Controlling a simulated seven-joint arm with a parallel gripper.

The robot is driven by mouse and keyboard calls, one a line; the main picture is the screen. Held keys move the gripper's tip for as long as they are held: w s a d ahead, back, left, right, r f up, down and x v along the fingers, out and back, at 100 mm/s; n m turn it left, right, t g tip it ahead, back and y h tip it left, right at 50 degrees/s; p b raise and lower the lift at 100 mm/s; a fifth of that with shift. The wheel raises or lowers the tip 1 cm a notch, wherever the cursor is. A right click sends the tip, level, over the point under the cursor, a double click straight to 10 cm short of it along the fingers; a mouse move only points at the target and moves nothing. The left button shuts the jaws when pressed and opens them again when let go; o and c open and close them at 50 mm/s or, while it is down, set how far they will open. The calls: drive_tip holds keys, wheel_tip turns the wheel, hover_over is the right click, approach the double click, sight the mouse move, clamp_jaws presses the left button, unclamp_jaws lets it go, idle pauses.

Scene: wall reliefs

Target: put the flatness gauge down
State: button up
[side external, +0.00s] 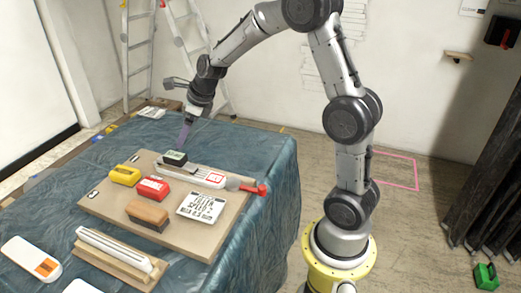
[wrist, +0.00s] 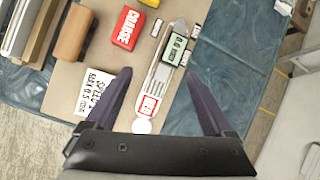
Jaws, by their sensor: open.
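The likely flatness gauge, a small dark-edged block with a pale green display (side external: 175,158), sits at the far side of the tan board; it also shows in the wrist view (wrist: 177,50). It lies at the far end of a long pale tool with a red label (wrist: 150,103); I cannot tell whether the two are one piece. My gripper (side external: 185,147) is just above and behind the display block in the side view. In the wrist view my gripper (wrist: 160,76) is open, its fingers apart on either side of the pale tool, with nothing held.
The tan board (side external: 108,208) on the blue-covered table (side external: 262,165) also holds a yellow block (side external: 125,175), a red block (side external: 152,188), a wooden-backed brush (side external: 148,212) and a white printed card (side external: 201,207). A wooden rack (side external: 110,262) stands in front.

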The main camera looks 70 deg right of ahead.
drive_tip(key=s+a+r+n, duration=0.6)
drive_tip(key=s+r+n, duration=0.1)
drive_tip(key=s+n, duration=0.25)
drive_tip(key=s+a+n, duration=0.2)
drive_tip(key=s+n, duration=0.8)
drive_tip(key=n, duration=0.1)
drive_tip(key=s+a+n, duration=0.3)
drive_tip(key=s+n, duration=0.7)
drive_tip(key=n, duration=0.1)
drive_tip(key=shift+s+a+r, duration=0.15)
drive_tip(key=shift+s+r, duration=0.2)
drive_tip(key=shift+r, duration=0.05)
drive_tip(key=shift+n, duration=0.25)
idle(0.5)
